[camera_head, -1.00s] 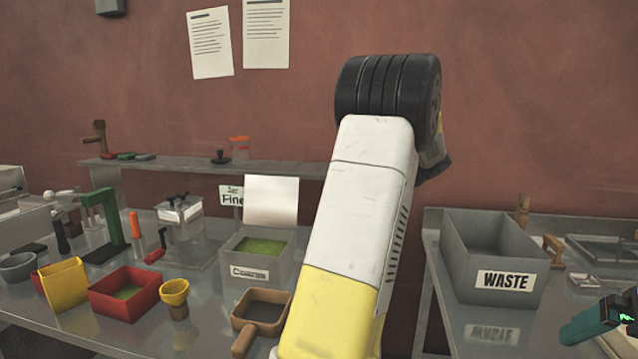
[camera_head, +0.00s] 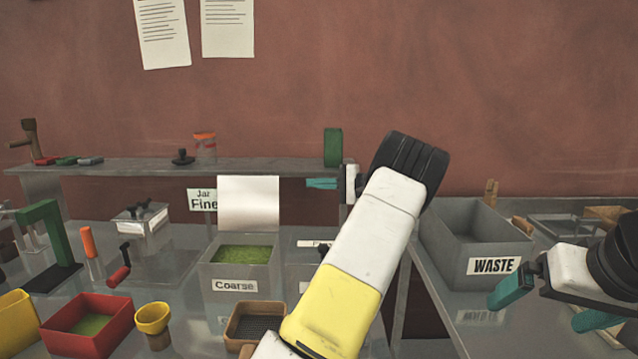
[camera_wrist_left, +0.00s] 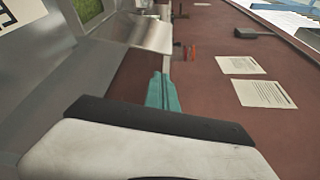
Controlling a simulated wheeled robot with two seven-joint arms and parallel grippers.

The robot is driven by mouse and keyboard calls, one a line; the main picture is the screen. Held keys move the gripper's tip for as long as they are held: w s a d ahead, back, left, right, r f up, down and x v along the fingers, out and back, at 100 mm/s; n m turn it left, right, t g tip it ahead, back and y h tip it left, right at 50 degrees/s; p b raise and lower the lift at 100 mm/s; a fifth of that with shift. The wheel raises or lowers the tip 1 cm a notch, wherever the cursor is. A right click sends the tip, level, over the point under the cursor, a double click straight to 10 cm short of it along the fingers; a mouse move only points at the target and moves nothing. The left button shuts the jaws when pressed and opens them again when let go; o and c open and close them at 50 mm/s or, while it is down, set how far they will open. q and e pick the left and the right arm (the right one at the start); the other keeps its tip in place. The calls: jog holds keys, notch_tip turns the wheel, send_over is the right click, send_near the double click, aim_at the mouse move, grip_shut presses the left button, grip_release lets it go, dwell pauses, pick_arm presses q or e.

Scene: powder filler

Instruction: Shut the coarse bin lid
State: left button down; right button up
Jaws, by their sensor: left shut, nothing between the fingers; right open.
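The coarse bin (camera_head: 212,275) stands on the bench with a "Coarse" label on its front and green powder inside. Its pale lid (camera_head: 248,203) stands raised, upright at the bin's rear edge. The lid also shows as a shiny panel in the left wrist view (camera_wrist_left: 150,33). My left gripper (camera_head: 322,184) is shut and empty, with teal fingertips to the right of the raised lid and apart from it. Its fingers also show in the left wrist view (camera_wrist_left: 162,92). My right gripper (camera_head: 553,307) is open and empty at the lower right, before the waste bin.
The waste bin (camera_head: 440,245) stands on the right bench. A second bin (camera_head: 303,262) beside the coarse bin is largely hidden by my left arm. A red box (camera_head: 80,335), yellow cup (camera_head: 152,320) and brown sieve (camera_head: 240,330) stand in front. A shelf (camera_head: 110,170) runs behind.

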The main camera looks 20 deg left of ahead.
aim_at(261, 180)
pick_arm(q)
jog(key=a, duration=0.6)
jog(key=a+f, duration=0.1)
jog(key=a, duration=1.1)
jog(key=shift+s+a+f, duration=0.1)
jog(key=shift+s+f, duration=0.1)
jog(key=shift+f, duration=0.1)
jog(key=shift+s+r, duration=0.1)
jog(key=shift+s+d+r+n, duration=0.35)
jog(key=shift+s+n, duration=0.15)
jog(key=shift+s, duration=0.1)
jog(key=s+d+n+y, duration=0.1)
jog(key=s+d+n, duration=0.1)
jog(key=s+n, duration=0.3)
jog(key=s+d+n+g+y, duration=0.1)
jog(key=s+n, duration=0.3)
jog(key=s, duration=0.4)
jog(key=shift+s+d+f+n+g+y, duration=0.3)
jog(key=shift+d+n+y, duration=0.1)
jog(key=shift+d+y, duration=0.4)
jog(key=shift+d, duration=0.1)
